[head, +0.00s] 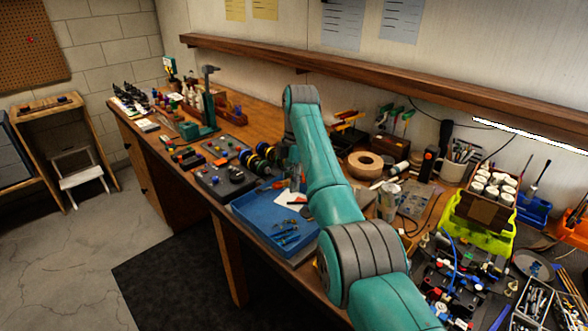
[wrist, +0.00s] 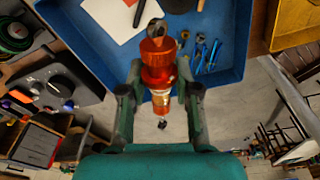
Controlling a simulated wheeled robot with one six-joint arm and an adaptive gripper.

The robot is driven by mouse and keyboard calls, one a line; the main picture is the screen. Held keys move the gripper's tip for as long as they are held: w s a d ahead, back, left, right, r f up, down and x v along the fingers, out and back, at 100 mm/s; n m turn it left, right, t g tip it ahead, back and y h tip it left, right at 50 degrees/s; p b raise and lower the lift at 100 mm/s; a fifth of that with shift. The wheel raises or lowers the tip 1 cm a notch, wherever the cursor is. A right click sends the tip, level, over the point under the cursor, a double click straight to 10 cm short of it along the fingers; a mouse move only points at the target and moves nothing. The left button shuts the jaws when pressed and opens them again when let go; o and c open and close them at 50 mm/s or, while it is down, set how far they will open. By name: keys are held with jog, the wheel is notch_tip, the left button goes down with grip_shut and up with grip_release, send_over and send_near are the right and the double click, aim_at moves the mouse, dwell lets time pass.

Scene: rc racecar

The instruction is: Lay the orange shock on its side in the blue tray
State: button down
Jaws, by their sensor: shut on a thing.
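The orange shock (wrist: 157,72) is between the fingers of my gripper (wrist: 158,88) in the wrist view. The fingers are shut on its sides. Its grey eyelet end points to the top of the picture, over the tray. The blue tray (wrist: 92,43) is behind the shock; I cannot tell the gap between them. In the head view the tray (head: 249,212) is on the bench, left of my arm. My arm hides part of its right side there, and the held shock is hard to make out.
A white sheet (wrist: 110,14) and several blue-handled tools (wrist: 205,54) lie in the tray. A dark device (wrist: 55,78) stands left of the tray in the wrist view. A yellow tray (wrist: 292,22) is to the right.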

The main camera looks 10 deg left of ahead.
aim_at(291, 212)
jog(key=shift+w+r, duration=0.1)
dwell(0.3)
jog(key=shift+f, duration=4.45)
jog(key=c, duration=0.7)
grip_release()
jog(key=shift+c, duration=0.2)
jog(key=shift+r, duration=0.1)
jog(key=r, duration=0.7)
jog(key=d+r, duration=0.1)
jog(key=r, duration=0.3)
jog(key=shift+w+d+r, duration=0.1)
jog(key=shift+w+r, duration=0.25)
